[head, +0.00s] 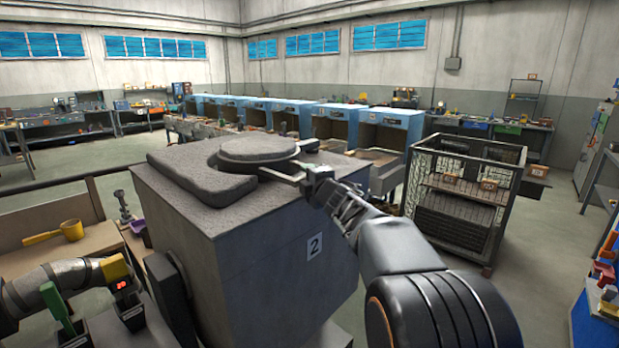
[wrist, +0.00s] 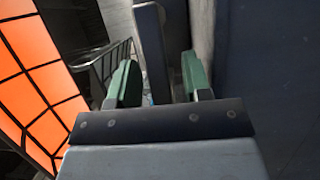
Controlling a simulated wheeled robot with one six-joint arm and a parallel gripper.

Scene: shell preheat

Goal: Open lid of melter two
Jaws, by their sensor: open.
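Melter two (head: 265,255) is a large grey box with a "2" label on its side. A round grey lid (head: 258,148) lies flat on its top, beside a thick rough slab (head: 200,180). A bar-like handle (head: 282,176) sticks out from the lid on the right. My gripper (head: 310,182) is at the handle's outer end, above the right edge of the box. In the wrist view my gripper (wrist: 158,82) has its green fingers apart, with a dark bar (wrist: 152,45) showing between them. I cannot tell whether either finger touches it.
A wire cage cart (head: 465,195) stands to the right. A row of blue-topped machines (head: 390,115) runs behind. A wooden bench with a yellow ladle (head: 68,230) is on the left. The floor right of the cart is clear.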

